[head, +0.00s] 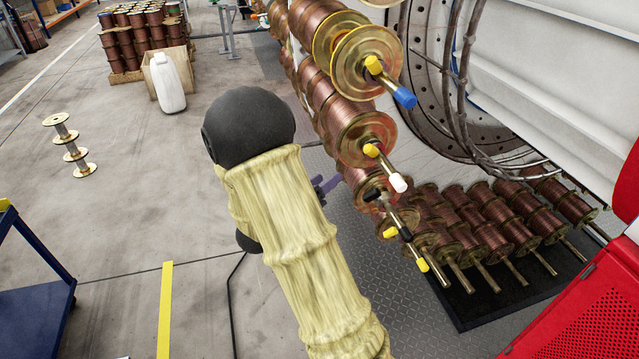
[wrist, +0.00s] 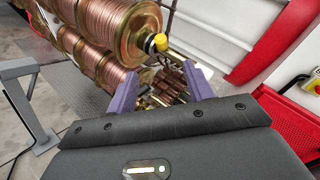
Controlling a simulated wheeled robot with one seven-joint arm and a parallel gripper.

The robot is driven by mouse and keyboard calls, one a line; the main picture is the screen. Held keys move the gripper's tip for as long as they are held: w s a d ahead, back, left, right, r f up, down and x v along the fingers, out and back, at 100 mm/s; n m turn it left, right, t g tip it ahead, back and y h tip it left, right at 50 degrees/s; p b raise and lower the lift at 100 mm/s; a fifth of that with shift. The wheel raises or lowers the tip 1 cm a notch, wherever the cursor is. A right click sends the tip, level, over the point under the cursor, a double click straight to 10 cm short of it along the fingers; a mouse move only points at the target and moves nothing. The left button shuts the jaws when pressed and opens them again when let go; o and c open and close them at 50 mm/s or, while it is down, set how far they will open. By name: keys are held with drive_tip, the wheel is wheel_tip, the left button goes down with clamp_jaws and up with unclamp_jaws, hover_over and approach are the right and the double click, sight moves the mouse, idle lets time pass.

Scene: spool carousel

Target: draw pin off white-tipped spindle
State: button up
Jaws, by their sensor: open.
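The white-tipped spindle (head: 397,183) sticks out of a copper wire spool on the carousel, in the middle of the head view. A yellow pin (head: 371,150) sits on it, close to the spool's brass flange. In the wrist view a yellow pin (wrist: 158,43) shows large on a spindle, above the space between my fingers. A pale tip (wrist: 204,70) shows behind the right finger. My gripper (head: 333,184) has purple fingers, left of and below the white tip in the head view. In the wrist view my gripper (wrist: 162,86) is open, with nothing held between the fingers.
A blue-tipped spindle (head: 403,97) with its own yellow pin is above; black-tipped (head: 405,234) and yellow-tipped (head: 422,265) ones are below. A red perforated panel (head: 590,310) is at the lower right.

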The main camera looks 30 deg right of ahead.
sight(365, 149)
drive_tip(key=p+x, duration=0.5)
drive_tip(key=x, duration=1.1)
drive_tip(key=shift+d, duration=0.1)
drive_tip(key=shift+c, duration=0.4)
drive_tip(key=c, duration=1)
drive_tip(key=w+a+r+y+p, duration=0.1)
drive_tip(key=a+r+p, duration=0.1)
drive_tip(key=a+r, duration=0.2)
drive_tip(key=shift+a+r+m+g, duration=0.3)
drive_tip(key=shift+a+r+m, duration=0.1)
drive_tip(key=shift+r, duration=0.6)
